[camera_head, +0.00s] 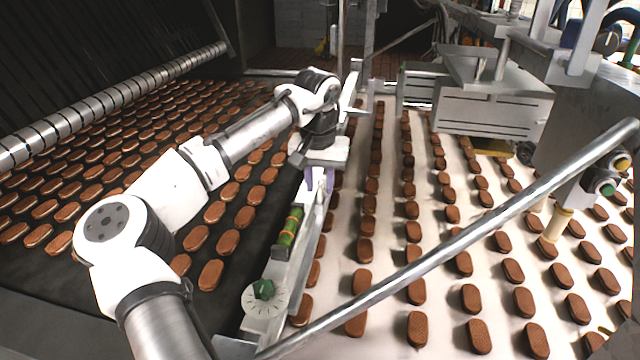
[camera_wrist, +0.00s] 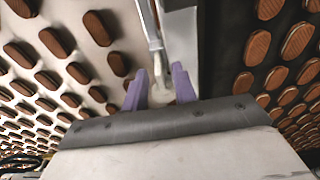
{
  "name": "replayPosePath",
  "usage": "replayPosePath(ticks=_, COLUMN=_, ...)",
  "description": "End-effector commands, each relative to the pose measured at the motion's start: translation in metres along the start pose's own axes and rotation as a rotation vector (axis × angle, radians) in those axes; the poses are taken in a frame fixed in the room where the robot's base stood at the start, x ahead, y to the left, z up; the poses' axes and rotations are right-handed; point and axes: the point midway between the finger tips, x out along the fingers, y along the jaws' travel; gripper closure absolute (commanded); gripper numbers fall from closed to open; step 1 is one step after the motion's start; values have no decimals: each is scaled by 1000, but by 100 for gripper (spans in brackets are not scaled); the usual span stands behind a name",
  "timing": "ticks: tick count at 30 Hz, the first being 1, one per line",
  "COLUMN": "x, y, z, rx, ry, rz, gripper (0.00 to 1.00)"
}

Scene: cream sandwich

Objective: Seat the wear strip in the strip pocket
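My gripper (camera_head: 319,186), with two purple fingers, points down over the narrow metal rail between the two conveyors. In the wrist view the fingers (camera_wrist: 160,80) stand apart, with a small pale piece (camera_wrist: 161,96) between them; I cannot tell whether they press on it. The pale piece may be part of the wear strip, but its shape is mostly hidden. A green strip with orange bands (camera_head: 287,236) lies along the rail, nearer the camera than my gripper. I cannot make out the strip pocket clearly.
A green knob on a round dial (camera_head: 263,290) sits at the rail's near end. Rows of brown biscuits lie on the dark belt (camera_head: 130,245) to the left and the pale belt (camera_head: 388,235) to the right. A metal bar (camera_head: 470,226) crosses diagonally above the pale belt.

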Motion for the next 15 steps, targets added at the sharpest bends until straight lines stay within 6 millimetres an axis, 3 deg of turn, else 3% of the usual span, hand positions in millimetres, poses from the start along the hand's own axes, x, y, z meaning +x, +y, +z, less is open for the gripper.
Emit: replayPosePath(ticks=15, x=-97, y=1, z=-1, rx=1, ry=2, rz=1, gripper=72)
